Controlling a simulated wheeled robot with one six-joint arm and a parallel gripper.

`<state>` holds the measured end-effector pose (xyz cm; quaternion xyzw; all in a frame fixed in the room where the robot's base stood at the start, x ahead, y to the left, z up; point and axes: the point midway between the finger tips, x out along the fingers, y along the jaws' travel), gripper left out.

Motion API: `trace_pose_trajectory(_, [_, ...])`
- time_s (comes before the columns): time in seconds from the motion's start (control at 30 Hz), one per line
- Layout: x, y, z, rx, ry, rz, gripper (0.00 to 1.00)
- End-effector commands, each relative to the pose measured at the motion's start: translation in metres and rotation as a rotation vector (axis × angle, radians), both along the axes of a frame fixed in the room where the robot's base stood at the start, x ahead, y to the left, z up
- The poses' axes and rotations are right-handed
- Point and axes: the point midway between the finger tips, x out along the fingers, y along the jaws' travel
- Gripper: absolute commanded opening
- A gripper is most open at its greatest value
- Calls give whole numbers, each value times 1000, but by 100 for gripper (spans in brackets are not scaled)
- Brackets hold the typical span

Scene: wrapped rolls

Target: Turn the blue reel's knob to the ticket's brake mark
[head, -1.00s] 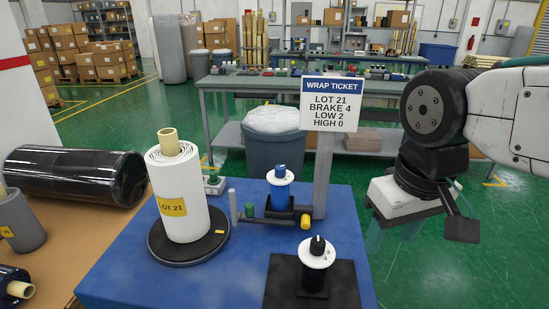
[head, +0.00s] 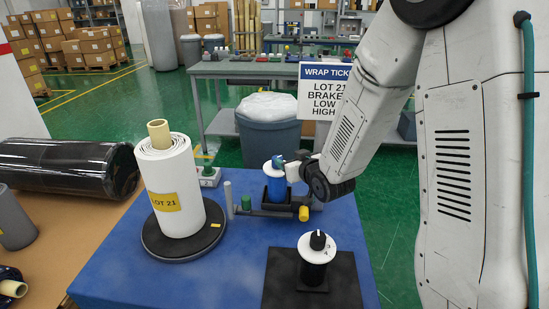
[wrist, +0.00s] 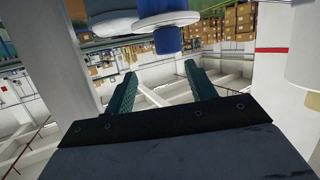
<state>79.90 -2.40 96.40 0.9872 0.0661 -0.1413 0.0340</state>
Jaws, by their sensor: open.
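The blue reel (head: 285,187) stands at the back of the blue tabletop, with a white dial on top. Its blue knob (head: 277,160) is small here, and its mark cannot be read; the wrist view, upside down, shows the knob (wrist: 168,41) below the white dial (wrist: 166,21). My gripper (wrist: 159,70) is open, with teal fingers apart and nothing between them; the knob lies just beyond the fingertips. In the head view the arm reaches the knob from the right. The wrap ticket (head: 318,98) is partly covered by my arm; the brake number, 4, shows only in the earlier frame.
A white wrapped roll (head: 172,195) labelled LOT 21 stands on a black turntable at left. A second dial with a black knob (head: 317,241) stands on a black base in front. A yellow-capped bar (head: 303,213) lies beside the reel. A grey bin (head: 268,142) stands behind.

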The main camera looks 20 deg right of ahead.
Motion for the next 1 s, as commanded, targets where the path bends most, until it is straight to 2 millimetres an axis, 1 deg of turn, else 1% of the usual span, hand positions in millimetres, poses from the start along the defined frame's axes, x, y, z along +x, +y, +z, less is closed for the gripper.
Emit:
trace_pose_trajectory(0.03, [3,2,-14,17,-41,14,56])
trace_pose_trajectory(0.13, [7,6,-25,48,-141,35,56])
trace_pose_trajectory(0.23, [6,9,-32,75,-212,51,56])
trace_pose_trajectory(0.37, [6,11,-35,92,-263,60,56])
trace_pose_trajectory(0.47, [12,13,-35,97,-276,63,56])
trace_pose_trajectory(0.8, [63,23,-34,96,-278,63,56])
trace_pose_trajectory(0.9, [74,25,-34,96,-276,63,56])
trace_pose_trajectory(1.0, [80,26,-34,96,-277,62,56])
